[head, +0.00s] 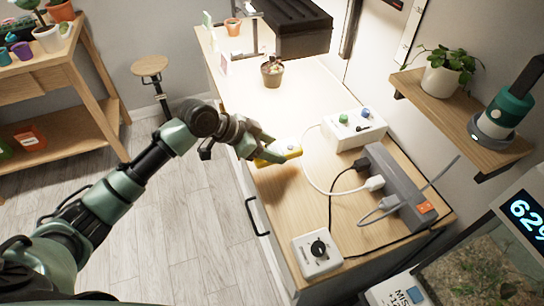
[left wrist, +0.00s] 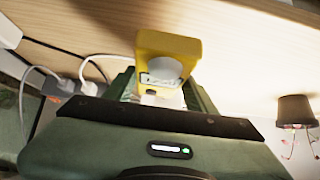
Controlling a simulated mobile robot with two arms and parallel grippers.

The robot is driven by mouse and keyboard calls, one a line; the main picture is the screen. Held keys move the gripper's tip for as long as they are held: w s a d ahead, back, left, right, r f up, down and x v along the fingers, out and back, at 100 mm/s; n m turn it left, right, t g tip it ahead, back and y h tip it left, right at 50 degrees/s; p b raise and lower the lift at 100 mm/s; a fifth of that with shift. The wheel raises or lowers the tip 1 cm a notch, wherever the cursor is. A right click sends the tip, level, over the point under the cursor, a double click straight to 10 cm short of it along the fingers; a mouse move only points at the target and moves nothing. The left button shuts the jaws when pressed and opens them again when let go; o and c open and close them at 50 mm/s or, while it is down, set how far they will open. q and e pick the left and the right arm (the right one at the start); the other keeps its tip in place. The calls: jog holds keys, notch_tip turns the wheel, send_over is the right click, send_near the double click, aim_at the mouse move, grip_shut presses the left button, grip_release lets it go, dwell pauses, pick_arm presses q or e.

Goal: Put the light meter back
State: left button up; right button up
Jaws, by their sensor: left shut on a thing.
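The light meter (head: 287,151) is a small yellow block in the middle of the head view. In the left wrist view the light meter (left wrist: 167,45) shows a yellow case with a pale round dome, standing out beyond the fingers. My left gripper (head: 266,151) is shut on it and holds it over the left edge of the wooden bench (head: 277,183). The fingers hide part of the meter. Whether it touches the bench top, I cannot tell. My right gripper is in neither view.
A white control box (head: 355,130), a grey power strip (head: 400,185) with cables and a white dial box (head: 318,254) stand on the bench. A small potted plant (head: 272,74) stands farther back. A wall shelf (head: 455,125) overhangs at right. Bench top is clear behind the gripper.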

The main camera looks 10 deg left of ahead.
pick_arm(q)
jog(key=shift+f, duration=1.95)
jog(key=o, duration=1.7)
jog(key=shift+f, duration=0.1)
jog(key=v, duration=1.2)
jog(key=shift+b, duration=0.35)
